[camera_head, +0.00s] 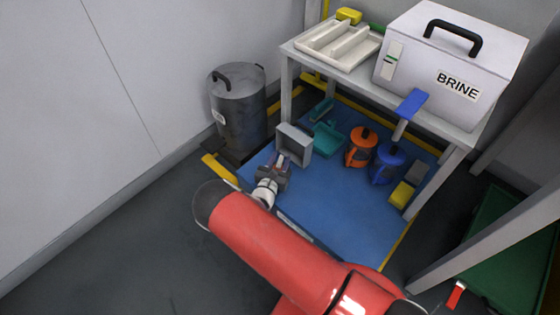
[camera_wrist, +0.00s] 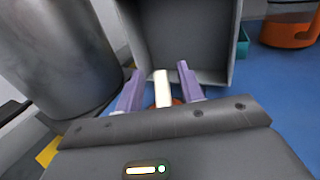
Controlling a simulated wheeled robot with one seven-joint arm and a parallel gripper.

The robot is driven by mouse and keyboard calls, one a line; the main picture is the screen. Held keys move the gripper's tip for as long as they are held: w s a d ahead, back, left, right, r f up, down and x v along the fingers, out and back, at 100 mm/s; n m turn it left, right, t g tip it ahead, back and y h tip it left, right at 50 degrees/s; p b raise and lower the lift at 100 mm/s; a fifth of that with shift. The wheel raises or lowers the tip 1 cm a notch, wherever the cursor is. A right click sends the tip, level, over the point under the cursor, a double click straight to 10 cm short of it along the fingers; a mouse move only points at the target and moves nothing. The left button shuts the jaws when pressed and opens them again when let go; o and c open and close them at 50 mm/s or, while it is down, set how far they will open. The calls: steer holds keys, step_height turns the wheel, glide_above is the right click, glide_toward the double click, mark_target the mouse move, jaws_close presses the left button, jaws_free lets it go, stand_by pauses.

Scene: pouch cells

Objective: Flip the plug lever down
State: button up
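My gripper (camera_wrist: 157,72) is open in the wrist view, with its two purple fingers apart. A short white upright bar (camera_wrist: 162,90), which looks like the plug lever, stands between the fingers, with a gap on each side. An orange-brown part (camera_wrist: 174,101) shows at its foot; the rest of its base is hidden behind my gripper body. Directly beyond the fingers is a grey open-fronted box (camera_wrist: 186,40). In the head view my gripper (camera_head: 281,160) is low over the blue mat, just in front of the grey box (camera_head: 294,144); the lever cannot be made out there.
A grey metal drum (camera_head: 238,110) stands close left of my gripper. A teal dustpan (camera_head: 328,138), an orange container (camera_head: 361,148) and a blue container (camera_head: 387,163) stand to the right. A table behind carries a white BRINE box (camera_head: 480,65) and a tray (camera_head: 338,45). The blue mat (camera_head: 335,205) is clear in front.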

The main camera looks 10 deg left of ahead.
steer(key=shift+w, duration=0.1)
jaws_close()
steer(key=shift+w+d+r+g+p, duration=0.15)
steer(key=shift+r+g+p, duration=0.35)
steer(key=shift+p, duration=0.55)
steer(key=shift+w+f+g+p, duration=0.1)
steer(key=shift+f+g+p, duration=0.1)
steer(key=shift+g+p, duration=0.4)
steer(key=shift+f+g+y+p, duration=0.2)
steer(key=shift+g+y+p, duration=0.1)
steer(key=shift+g+p, duration=0.2)
steer(key=shift+f+g, duration=0.5)
steer(key=shift+g, duration=0.2)
jaws_free()
